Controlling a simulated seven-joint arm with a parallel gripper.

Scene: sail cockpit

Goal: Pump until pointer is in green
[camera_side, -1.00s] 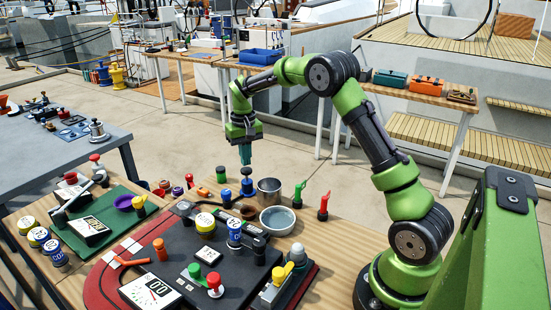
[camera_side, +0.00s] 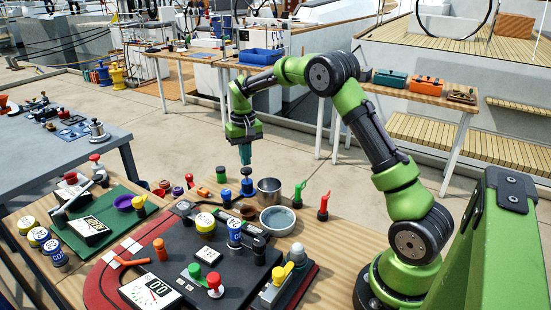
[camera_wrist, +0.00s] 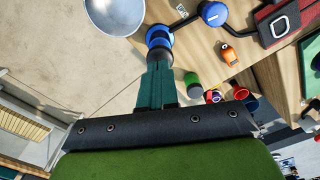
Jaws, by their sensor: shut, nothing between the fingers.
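My gripper (camera_side: 245,157) hangs pointing down above the far edge of the near table, with its teal fingers closed and empty. A blue knobbed piece (camera_side: 247,187) stands just below it. In the wrist view, the closed fingertips (camera_wrist: 160,68) overlap the blue piece (camera_wrist: 158,34); I cannot tell whether they touch it. A second white panel (camera_side: 90,229) sits on the green mat. Pointer positions and green zones are too small to read. I cannot tell which part is the pump.
A metal cup (camera_side: 268,191) and a bowl (camera_side: 278,219) stand right of the blue piece. A green cylinder (camera_side: 221,174) is close on its left. The black board (camera_side: 215,258) carries several knobs and cans. Red and green upright handles stand farther right.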

